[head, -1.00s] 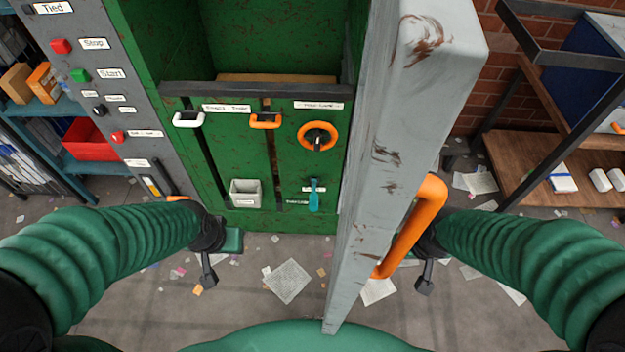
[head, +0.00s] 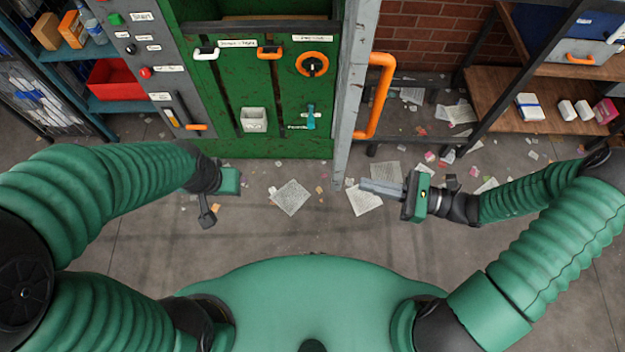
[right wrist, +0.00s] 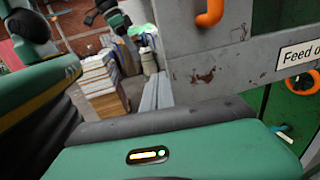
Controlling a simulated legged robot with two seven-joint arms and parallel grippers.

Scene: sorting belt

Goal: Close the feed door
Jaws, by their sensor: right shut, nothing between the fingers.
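The feed door (head: 350,90) is a scuffed grey panel standing open, almost edge-on in the head view, at the right side of the green cabinet. Its orange bar handle (head: 379,97) is on the right face. In the right wrist view the door (right wrist: 215,75) fills the upper right, with a partly cut-off "Feed" label. My right gripper (head: 364,186) is shut and empty, its fingers pointing left, below the handle and close to the door's lower end; contact cannot be told.
The green cabinet (head: 270,144) has levers, an orange knob (head: 312,64) and a small grey bin (head: 254,120). A grey button panel (head: 140,62) and blue shelves stand left. A wooden rack (head: 500,100) stands right.

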